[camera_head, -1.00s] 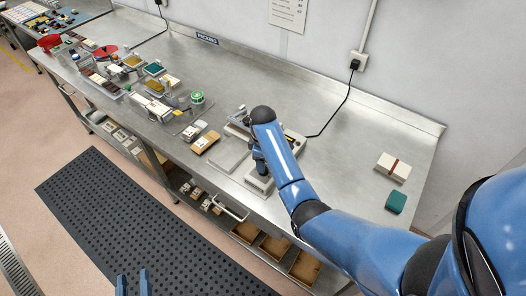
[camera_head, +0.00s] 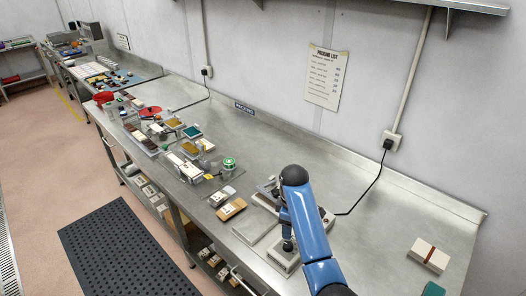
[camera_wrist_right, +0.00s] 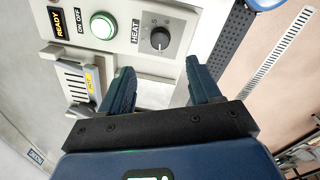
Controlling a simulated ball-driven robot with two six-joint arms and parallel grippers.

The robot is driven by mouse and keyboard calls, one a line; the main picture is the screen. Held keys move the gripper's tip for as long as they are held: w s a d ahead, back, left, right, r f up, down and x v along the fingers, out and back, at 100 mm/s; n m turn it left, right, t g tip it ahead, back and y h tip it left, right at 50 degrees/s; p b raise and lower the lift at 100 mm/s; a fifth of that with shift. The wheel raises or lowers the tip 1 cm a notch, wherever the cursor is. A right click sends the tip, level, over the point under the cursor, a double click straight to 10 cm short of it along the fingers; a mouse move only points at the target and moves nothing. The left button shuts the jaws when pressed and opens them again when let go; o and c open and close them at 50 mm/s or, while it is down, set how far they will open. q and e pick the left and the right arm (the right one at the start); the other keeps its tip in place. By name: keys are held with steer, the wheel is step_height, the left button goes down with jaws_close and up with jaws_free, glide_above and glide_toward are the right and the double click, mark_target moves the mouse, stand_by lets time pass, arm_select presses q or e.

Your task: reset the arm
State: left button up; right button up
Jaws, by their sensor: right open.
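My right arm (camera_head: 308,232) comes in from the lower right in the head view and reaches over the bench. Its gripper (camera_head: 287,240) points down at a pale machine (camera_head: 283,259) and is partly hidden by the arm. In the right wrist view my right gripper (camera_wrist_right: 156,75) is open, with nothing between its two blue fingers. My left gripper is not in view.
The steel bench (camera_head: 385,236) is clear right of the machine, up to a white box with a red band (camera_head: 429,255) and a green block (camera_head: 433,289). Tan blocks (camera_head: 231,209) and a green-topped tin (camera_head: 229,165) stand to the left. A black cable (camera_head: 365,195) runs to the wall.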

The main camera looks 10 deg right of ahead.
steer(key=w+r+m+t, duration=0.4)
steer(key=w+r+t, duration=0.2)
steer(key=w+t, duration=0.35)
steer(key=s+d+f+m+t+b, duration=0.1)
steer(key=s+f+m+t+b, duration=0.2)
steer(key=s, duration=0.7)
steer(key=s+d+f+m+t+y+b, duration=0.1)
steer(key=s+m+t+b, duration=0.2)
steer(key=s, duration=0.7)
steer(key=s+d+f+m+t+b, duration=0.1)
steer(key=s+f+m+t+b, duration=0.3)
steer(key=s, duration=0.6)
steer(key=s+f+n+g+b, duration=0.1)
steer(key=s+f, duration=0.2)
steer(key=s, duration=0.3)
steer(key=s+f+n+g+b, duration=0.1)
steer(key=s+f+b, duration=0.1)
steer(key=s, duration=0.5)
steer(key=shift+s+d+f+h, duration=0.2)
steer(key=shift+d+f+h, duration=0.1)
steer(key=shift+d+f, duration=0.15)
